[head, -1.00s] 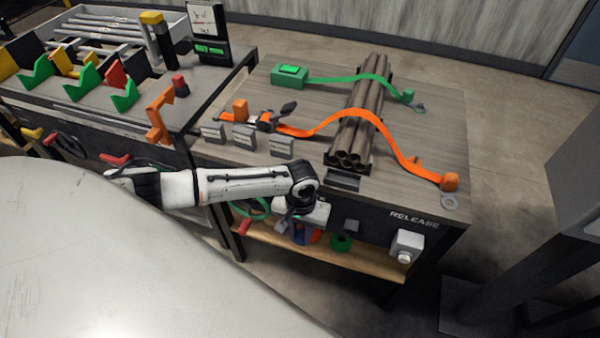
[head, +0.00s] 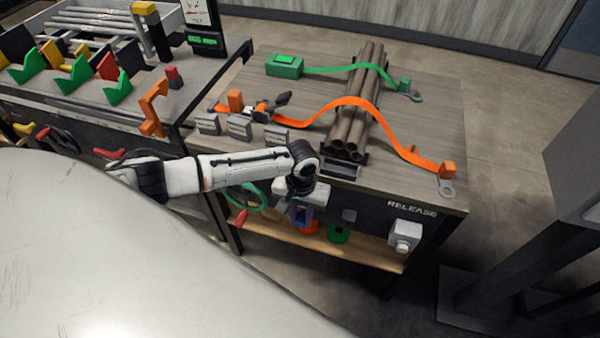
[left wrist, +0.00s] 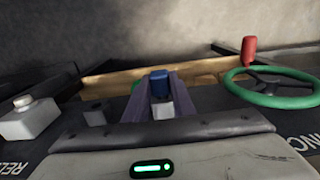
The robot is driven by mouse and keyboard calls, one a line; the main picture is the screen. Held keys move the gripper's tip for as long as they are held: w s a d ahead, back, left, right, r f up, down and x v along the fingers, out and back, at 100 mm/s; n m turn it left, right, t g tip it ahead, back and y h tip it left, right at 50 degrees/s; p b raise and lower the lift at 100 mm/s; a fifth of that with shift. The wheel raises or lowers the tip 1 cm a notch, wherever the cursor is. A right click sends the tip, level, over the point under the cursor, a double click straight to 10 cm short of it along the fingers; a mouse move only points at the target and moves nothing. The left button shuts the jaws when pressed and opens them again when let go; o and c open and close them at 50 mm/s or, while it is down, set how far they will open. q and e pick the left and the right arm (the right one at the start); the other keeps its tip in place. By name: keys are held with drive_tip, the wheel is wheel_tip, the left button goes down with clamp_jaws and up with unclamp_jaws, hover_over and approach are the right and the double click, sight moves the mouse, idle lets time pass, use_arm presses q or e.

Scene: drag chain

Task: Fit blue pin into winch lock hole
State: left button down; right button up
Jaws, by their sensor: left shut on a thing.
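My left gripper (head: 303,208) is in front of the bench's front panel, below the table top. In the left wrist view its two fingers (left wrist: 160,82) are closed around a blue pin (left wrist: 160,76), whose blue end shows between the tips. A pale block (left wrist: 162,107) shows between the fingers nearer the palm. A green handwheel (left wrist: 268,90) with a red handle (left wrist: 249,50) is on the panel, right of the gripper in the wrist view; the handwheel also shows in the head view (head: 262,201). I cannot make out the lock hole. My right gripper is not in view.
The table (head: 440,110) carries a pipe bundle (head: 358,100), an orange strap (head: 345,103) and a green strap (head: 330,70). A white button box (head: 405,234) is at the panel's right. A shelf (head: 365,255) below holds an orange spool (head: 308,228) and a green spool (head: 339,234).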

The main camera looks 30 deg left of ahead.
sight(302, 216)
use_arm(q)
drive_tip(key=shift+w+a, duration=0.1)
drive_tip(key=shift+w, duration=0.3)
drive_tip(key=c, duration=1.4)
unclamp_jaws()
drive_tip(key=shift+c, duration=0.2)
drive_tip(key=shift+r, duration=0.1)
wheel_tip(302, 216, up, 10)
drive_tip(key=shift+p, duration=0.45)
